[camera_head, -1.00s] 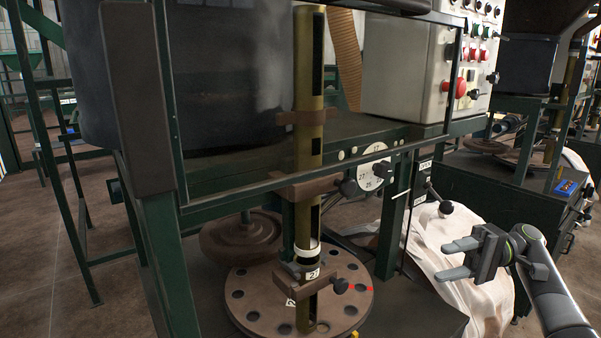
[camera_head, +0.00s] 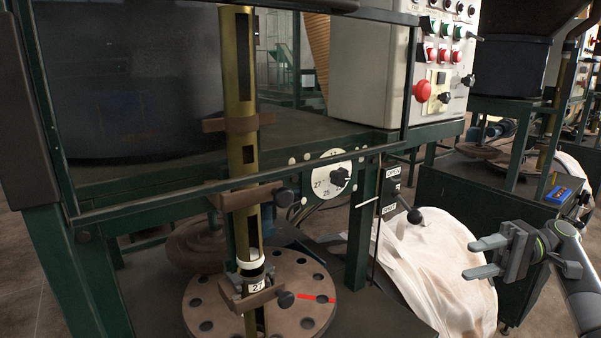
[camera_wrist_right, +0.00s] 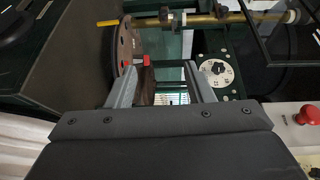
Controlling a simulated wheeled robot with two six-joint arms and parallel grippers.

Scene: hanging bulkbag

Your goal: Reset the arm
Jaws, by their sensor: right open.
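My right gripper (camera_head: 485,257) is at the right of the head view, its two grey fingers apart and pointing left. It is empty and appears in front of the white bulk bag (camera_head: 440,268). In the right wrist view its fingers (camera_wrist_right: 162,92) stand apart with nothing held between them. My right arm (camera_head: 582,285) comes in from the lower right. My left gripper is not in view.
A green-framed machine carries a brass tube (camera_head: 240,130), a round perforated plate (camera_head: 205,295) and a numbered dial (camera_head: 326,181). A lever with a black knob (camera_head: 414,216) stands near the bag. A control box (camera_head: 375,70) has a red button (camera_head: 421,91).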

